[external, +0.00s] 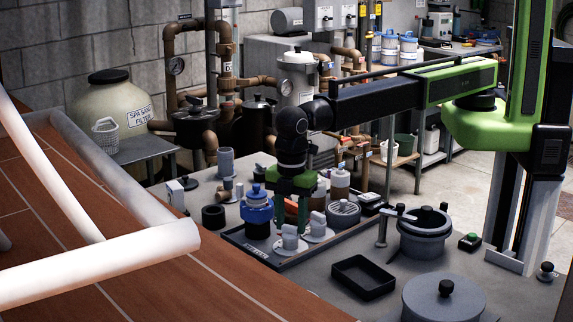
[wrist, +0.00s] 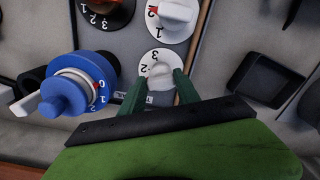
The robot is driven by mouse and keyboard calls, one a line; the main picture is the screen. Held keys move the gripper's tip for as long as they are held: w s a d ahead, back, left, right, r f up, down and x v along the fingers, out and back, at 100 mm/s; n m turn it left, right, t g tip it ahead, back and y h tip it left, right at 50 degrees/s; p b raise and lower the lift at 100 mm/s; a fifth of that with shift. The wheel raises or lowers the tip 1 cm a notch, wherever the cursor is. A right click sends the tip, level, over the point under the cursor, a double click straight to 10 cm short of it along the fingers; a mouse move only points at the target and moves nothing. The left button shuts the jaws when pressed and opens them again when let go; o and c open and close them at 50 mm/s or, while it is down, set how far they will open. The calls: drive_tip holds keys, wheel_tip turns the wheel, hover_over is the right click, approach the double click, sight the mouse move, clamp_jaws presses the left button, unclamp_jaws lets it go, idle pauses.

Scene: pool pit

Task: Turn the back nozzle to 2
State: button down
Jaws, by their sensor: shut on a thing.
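My gripper (external: 293,216) points down over the low tray of valves. Its green fingers (wrist: 160,88) are shut on a pale grey nozzle knob (wrist: 160,70), one finger on each side. The knob stands on a white numbered dial (wrist: 152,57) by the tray's labelled edge; it also shows in the external view (external: 290,240). The numbers look upside down in the wrist view, and I cannot read where the pointer is. A second white nozzle (wrist: 176,10) with a red mark and a 1 on its dial stands just beyond, apart from the fingers; it also shows in the external view (external: 318,222).
A blue valve (wrist: 75,88) stands close left of my gripper. Another numbered dial (wrist: 103,18) is at the upper left. White rails (external: 100,265) cross the front left.

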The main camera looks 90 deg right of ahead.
drive_tip(key=shift+s+m, duration=0.15)
drive_tip(key=shift+m, duration=2.15)
drive_tip(key=c, duration=0.9)
unclamp_jaws()
wheel_tip(320, 180, up, 18)
drive_tip(key=p, duration=1.7)
drive_tip(key=shift+f, duration=0.25)
drive_tip(key=shift+f, duration=0.1)
